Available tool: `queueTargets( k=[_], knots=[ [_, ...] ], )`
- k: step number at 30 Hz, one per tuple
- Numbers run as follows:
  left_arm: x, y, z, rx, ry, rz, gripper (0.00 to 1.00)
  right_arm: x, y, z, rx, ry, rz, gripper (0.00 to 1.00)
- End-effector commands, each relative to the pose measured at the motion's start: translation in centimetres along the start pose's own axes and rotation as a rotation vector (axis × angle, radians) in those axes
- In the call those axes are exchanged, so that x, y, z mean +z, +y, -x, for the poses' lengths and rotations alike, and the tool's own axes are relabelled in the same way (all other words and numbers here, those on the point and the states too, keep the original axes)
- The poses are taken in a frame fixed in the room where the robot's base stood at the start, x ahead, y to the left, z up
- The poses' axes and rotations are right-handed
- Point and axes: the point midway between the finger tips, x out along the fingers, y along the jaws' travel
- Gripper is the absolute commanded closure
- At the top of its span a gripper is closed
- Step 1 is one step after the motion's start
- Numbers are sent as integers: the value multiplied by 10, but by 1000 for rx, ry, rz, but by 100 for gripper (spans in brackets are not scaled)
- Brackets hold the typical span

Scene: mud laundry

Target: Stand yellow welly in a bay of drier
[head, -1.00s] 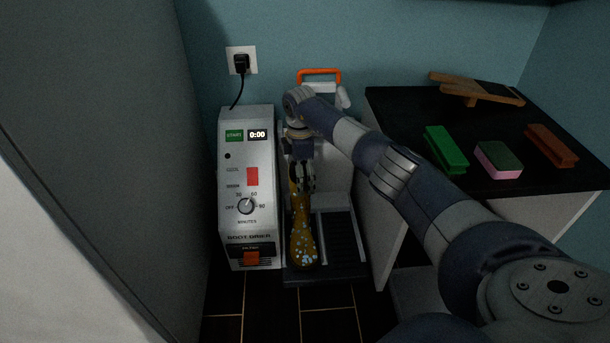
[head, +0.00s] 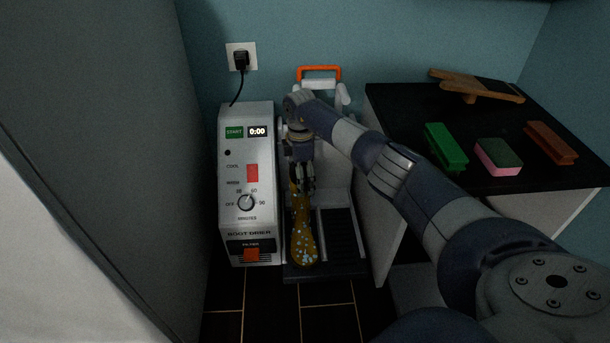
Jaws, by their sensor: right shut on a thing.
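The yellow welly (head: 303,240), speckled with pale spots, is upright in the left bay of the boot drier, its toe toward me. My right gripper (head: 303,187) is above it and shut on its upper shaft. The gripper and arm hide the top of the boot and part of the bay behind it. I cannot tell whether the sole rests fully on the drier's base. The drier (head: 250,190) has a white control box with a dial, a red switch and a display reading 0:00. Its right bay (head: 338,232) is empty. My left gripper is out of view.
A dark-topped bench (head: 400,115) at right holds a green brush (head: 445,147), a pink-and-green sponge (head: 498,155), a brown brush (head: 550,143) and a wooden boot jack (head: 475,86). A grey panel stands close on the left. A plug (head: 241,60) is in the wall socket.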

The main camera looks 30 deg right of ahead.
Motion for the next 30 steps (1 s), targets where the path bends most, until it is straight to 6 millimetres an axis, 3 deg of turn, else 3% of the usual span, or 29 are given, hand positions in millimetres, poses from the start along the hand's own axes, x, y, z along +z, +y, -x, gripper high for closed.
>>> queueTargets(
  k=[30],
  knots=[
    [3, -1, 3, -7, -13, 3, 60, 0, 1, -7, 2, 1, 0, 77]
  ],
)
